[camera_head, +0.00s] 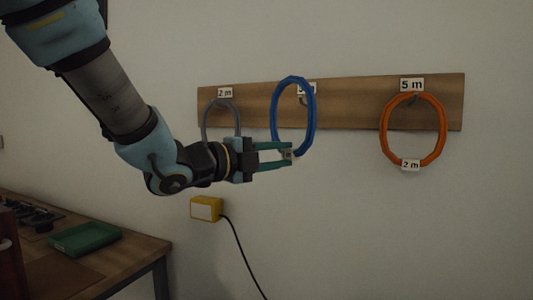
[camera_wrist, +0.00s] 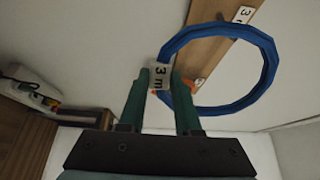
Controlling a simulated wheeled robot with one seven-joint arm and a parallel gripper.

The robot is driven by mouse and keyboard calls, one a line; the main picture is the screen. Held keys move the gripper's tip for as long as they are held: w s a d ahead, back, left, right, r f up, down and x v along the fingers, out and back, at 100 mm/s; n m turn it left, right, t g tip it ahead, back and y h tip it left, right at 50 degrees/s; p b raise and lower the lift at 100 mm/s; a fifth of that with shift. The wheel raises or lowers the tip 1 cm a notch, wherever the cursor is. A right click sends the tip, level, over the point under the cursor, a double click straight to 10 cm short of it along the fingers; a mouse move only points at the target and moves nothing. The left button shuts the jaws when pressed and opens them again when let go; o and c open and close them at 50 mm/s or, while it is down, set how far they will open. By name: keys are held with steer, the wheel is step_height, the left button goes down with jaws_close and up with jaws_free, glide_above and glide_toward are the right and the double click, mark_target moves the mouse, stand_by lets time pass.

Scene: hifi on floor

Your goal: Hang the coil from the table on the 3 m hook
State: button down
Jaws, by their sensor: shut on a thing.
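The blue coil (camera_head: 314,118) is held upright in front of the wooden board. My gripper (camera_head: 291,152) is shut on its lower edge. In the wrist view the coil (camera_wrist: 268,70) forms a wide ring, and its white tag reading 3 m (camera_wrist: 160,76) sits between my fingers (camera_wrist: 160,90). A hook (camera_head: 302,100) shows inside the ring, below a label (camera_head: 309,89) mostly covered by the coil. A label starting with 3 (camera_wrist: 243,14) shows on the board in the wrist view. I cannot tell whether the coil touches the hook.
A grey coil (camera_head: 204,126) hangs at the 2 m label on the left. An orange coil (camera_head: 444,130) tagged 2 m hangs at the 5 m label on the right. A yellow box (camera_head: 206,209) with a cable is below. A table with a green tray (camera_head: 85,238) stands lower left.

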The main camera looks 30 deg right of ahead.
steer(key=shift+w, duration=0.15)
steer(key=w+d+f+p, duration=0.1)
steer(key=w+d+f, duration=0.1)
steer(key=w+d, duration=0.4)
steer(key=d, duration=0.3)
steer(key=shift+d+f, duration=0.2)
steer(key=shift+d, duration=0.05)
stand_by(1.0)
stand_by(0.8)
steer(key=c, duration=0.5)
jaws_free()
steer(key=shift+f, duration=0.1)
steer(key=a+b, duration=0.3)
steer(key=a, duration=0.8)
steer(key=shift+s+d+f+b, duration=0.1)
steer(key=shift+f+b, duration=1.65)
steer(key=shift+b, duration=0.05)
steer(key=shift+s+d+f+b, duration=0.1)
steer(key=shift+f+b, duration=1.65)
